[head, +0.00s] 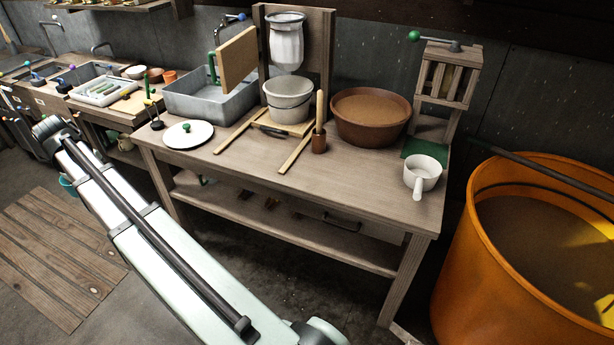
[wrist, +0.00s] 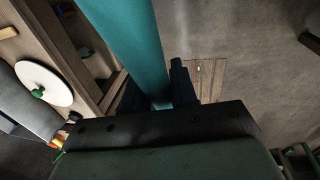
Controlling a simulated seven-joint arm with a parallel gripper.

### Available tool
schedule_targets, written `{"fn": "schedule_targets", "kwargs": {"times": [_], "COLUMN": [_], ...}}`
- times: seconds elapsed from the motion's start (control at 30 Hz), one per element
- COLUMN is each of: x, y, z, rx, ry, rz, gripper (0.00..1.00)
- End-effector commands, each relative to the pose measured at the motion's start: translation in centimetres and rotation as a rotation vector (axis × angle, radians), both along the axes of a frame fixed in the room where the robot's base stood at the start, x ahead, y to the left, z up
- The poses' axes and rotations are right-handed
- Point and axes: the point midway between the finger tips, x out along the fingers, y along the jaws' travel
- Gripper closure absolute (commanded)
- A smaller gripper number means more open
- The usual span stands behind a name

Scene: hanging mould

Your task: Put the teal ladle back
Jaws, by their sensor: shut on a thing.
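The teal ladle shows in the wrist view as a broad, smooth teal length (wrist: 128,38) running from the top edge down between the fingers. My gripper (wrist: 156,92) is shut on it. The ladle's far end is outside the wrist view. In the head view my arm reaches to the left, in front of the wooden bench, and its end is at the far left; the fingers cannot be made out there. A small teal rounded piece (head: 68,185) shows just below the arm's end, over the floor; it looks like part of the ladle.
The wooden bench (head: 350,195) holds a white lid (head: 188,134), a metal sink (head: 205,98), a brown basin (head: 370,117) and a white pot (head: 422,172). An orange tub (head: 470,260) stands at the right. Wooden slats (head: 60,255) lie on open floor at the left.

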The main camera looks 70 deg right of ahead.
Motion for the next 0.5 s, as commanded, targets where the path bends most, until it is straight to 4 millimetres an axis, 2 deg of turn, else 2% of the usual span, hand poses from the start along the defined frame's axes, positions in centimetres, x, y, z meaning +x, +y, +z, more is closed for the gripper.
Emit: {"fn": "schedule_targets", "kwargs": {"times": [0.03, 0.1, 0.3, 0.5], "x": [-1.2, -1.8, -3.3, -4.7], "y": [1.9, 3.6, 7.0, 9.5], "z": [-1.1, -2.0, -3.7, -5.0], "rx": [0.0, 0.0, -0.001, -0.001], "ry": [0.001, 0.001, 0.0, 0.0], "rz": [0.002, -0.001, -0.008, -0.012], "gripper": [1.0, 1.0, 1.0, 1.0]}}
